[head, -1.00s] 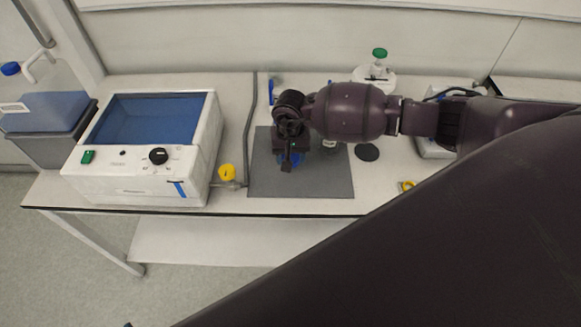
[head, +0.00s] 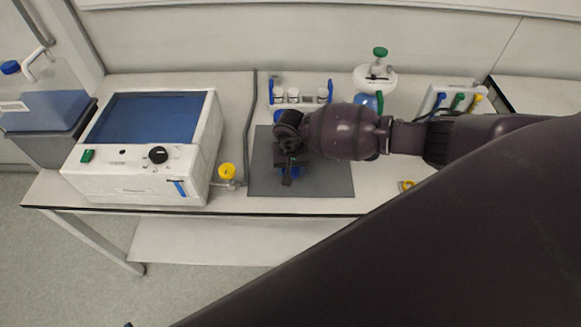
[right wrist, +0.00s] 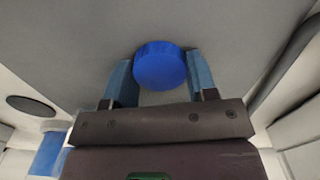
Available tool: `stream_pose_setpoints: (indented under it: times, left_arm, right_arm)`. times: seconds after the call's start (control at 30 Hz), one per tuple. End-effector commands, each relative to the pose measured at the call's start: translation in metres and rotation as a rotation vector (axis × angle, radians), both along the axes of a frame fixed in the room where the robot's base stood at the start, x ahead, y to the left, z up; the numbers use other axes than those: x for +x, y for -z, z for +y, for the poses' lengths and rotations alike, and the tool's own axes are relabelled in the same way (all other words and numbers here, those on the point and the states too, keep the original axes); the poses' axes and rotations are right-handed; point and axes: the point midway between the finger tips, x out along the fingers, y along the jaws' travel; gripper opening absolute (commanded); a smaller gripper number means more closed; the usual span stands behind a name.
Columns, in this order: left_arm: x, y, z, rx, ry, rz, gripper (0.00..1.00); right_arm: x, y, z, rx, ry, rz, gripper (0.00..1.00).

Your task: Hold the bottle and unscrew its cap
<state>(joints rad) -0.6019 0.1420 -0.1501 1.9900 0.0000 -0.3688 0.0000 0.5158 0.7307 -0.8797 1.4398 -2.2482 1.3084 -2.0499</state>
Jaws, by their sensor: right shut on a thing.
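My right gripper (head: 288,175) points down over the grey mat (head: 330,182) on the bench. In the right wrist view its two blue fingers (right wrist: 161,82) stand on either side of a round blue cap (right wrist: 160,65) and are shut on it. The bottle's body is hidden under the cap and the gripper, so I cannot see how far the cap is turned. My left gripper is not in view.
A white box with a blue window (head: 150,118) stands left of the mat, with a yellow-capped item (head: 227,172) beside it. Behind the arm are a rack of vials (head: 300,97), a green-topped vessel (head: 375,78) and a white unit with coloured plugs (head: 455,97). The mat's front right is clear.

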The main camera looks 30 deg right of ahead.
Motion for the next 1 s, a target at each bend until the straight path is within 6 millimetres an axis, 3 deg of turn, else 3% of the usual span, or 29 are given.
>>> stream_pose_setpoints:
  times: [0.03, 0.07, 0.2, 0.63, 1.0]
  left_arm:
    - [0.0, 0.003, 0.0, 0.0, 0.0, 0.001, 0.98]
    - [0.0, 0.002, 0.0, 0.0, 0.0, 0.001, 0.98]
    - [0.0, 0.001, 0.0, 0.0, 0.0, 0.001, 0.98]
    - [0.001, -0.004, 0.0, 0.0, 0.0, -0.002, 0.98]
    - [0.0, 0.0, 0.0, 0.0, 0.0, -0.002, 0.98]
  right_arm:
    - [0.0, 0.002, 0.0, 0.0, 0.0, 0.0, 0.24]
    - [0.0, 0.002, 0.0, 0.0, 0.0, 0.0, 0.55]
    - [0.0, 0.001, 0.0, 0.0, 0.0, 0.0, 0.77]
    - [0.001, -0.006, 0.0, 0.0, -0.001, -0.002, 0.78]
    - [0.001, -0.072, -0.001, -0.002, -0.002, -0.002, 0.78]
